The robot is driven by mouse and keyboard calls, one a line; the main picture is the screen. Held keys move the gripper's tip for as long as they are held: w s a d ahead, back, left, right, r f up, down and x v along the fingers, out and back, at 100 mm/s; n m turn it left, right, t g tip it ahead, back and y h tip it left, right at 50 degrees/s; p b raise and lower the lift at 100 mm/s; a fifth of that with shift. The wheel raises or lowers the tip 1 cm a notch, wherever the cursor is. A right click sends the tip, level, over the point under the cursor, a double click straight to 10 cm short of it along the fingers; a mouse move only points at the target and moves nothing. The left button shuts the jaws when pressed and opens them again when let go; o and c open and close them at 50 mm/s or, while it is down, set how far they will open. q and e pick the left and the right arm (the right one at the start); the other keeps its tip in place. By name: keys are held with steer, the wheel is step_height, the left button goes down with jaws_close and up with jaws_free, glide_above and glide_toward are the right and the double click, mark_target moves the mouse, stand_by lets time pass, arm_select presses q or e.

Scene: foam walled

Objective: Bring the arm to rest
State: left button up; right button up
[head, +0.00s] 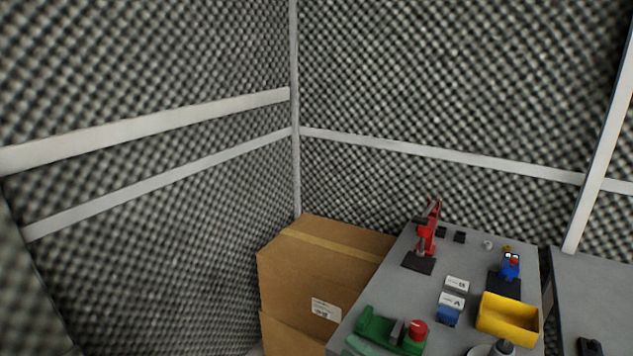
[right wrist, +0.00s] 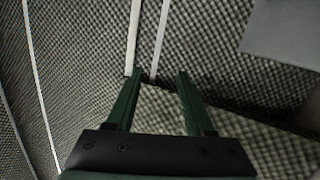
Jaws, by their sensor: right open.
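My right gripper (right wrist: 159,76) shows in the right wrist view, its two dark green fingers spread apart with nothing between them. Beyond the fingers are foam walls with pale strips. I cannot make out the right gripper clearly in the head view. My left gripper is in neither view.
A grey table (head: 386,290) carries a red stand (head: 428,230), a yellow bin (head: 508,318), labelled boxes (head: 451,305), a blue figure (head: 510,266) and a green item (head: 378,326). Cardboard boxes (head: 318,265) stand left of it. A second grey table (head: 595,290) is at right.

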steer(key=s+d+f+m+g+h+p, duration=0.1)
steer(key=s+d+f+m+h, duration=0.3)
steer(key=s+f+m, duration=0.5)
steer(key=s+d+f+m+g+h+p, duration=0.2)
steer(key=s+d+f+m+h, duration=0.3)
steer(key=m, duration=1.2)
steer(key=s+f+h, duration=0.4)
steer(key=s+f, duration=0.1)
steer(key=s, duration=0.2)
steer(key=shift+d+m+g, duration=0.3)
steer(key=shift+m+g, duration=0.1)
